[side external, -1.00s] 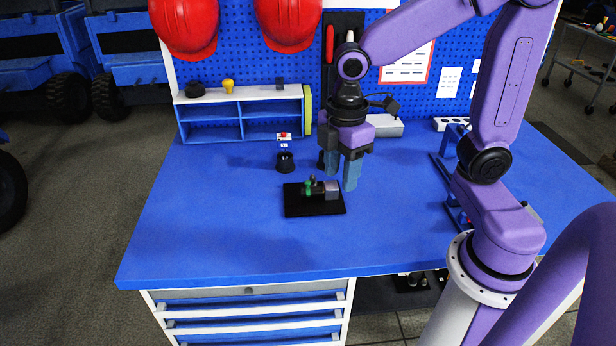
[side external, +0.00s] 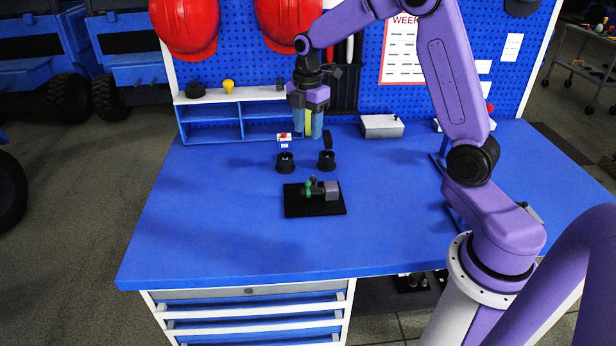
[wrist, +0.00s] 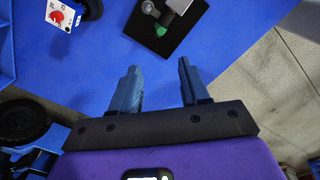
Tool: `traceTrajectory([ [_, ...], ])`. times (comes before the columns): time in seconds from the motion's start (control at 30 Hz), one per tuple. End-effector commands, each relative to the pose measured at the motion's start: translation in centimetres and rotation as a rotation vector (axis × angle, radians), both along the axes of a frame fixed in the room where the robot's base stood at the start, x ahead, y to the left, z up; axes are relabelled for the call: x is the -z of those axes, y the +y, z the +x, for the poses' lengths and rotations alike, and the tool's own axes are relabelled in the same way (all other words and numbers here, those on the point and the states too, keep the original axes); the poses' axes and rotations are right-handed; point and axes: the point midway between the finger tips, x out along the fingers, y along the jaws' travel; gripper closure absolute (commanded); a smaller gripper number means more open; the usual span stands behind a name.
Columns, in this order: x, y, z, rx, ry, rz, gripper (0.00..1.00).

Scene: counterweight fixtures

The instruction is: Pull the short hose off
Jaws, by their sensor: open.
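A black base plate (side external: 300,208) lies on the blue table and carries a small fixture with a grey block (side external: 331,190), a dark horizontal piece (side external: 319,189) and a green part (side external: 308,188). I cannot tell for certain which piece is the short hose. In the wrist view the plate (wrist: 150,47) is at the top, cut by the frame edge, with the green part (wrist: 160,31) and grey block (wrist: 179,5) on it. My gripper (side external: 308,136) is open and empty, raised above the table behind the fixture and apart from it. Its two fingers also show in the wrist view (wrist: 159,72).
Two black round stands (side external: 285,165) (side external: 327,162) are behind the plate. A blue shelf (side external: 211,130) and grey box (side external: 382,126) stand at the back. The table's front left is clear.

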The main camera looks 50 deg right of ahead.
Motion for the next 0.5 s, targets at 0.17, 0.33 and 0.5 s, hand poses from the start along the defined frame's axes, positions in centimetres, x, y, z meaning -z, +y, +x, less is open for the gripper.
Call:
traceTrajectory([
  [0.17, 3.2, 0.0, -0.1, 0.0, 0.006, 0.0, 0.55],
  [0.33, 6.4, 0.0, -0.2, 0.001, 0.006, 0.0, 0.55],
  [0.5, 9.6, 0.0, -0.2, 0.001, 0.006, 0.0, 0.55],
])
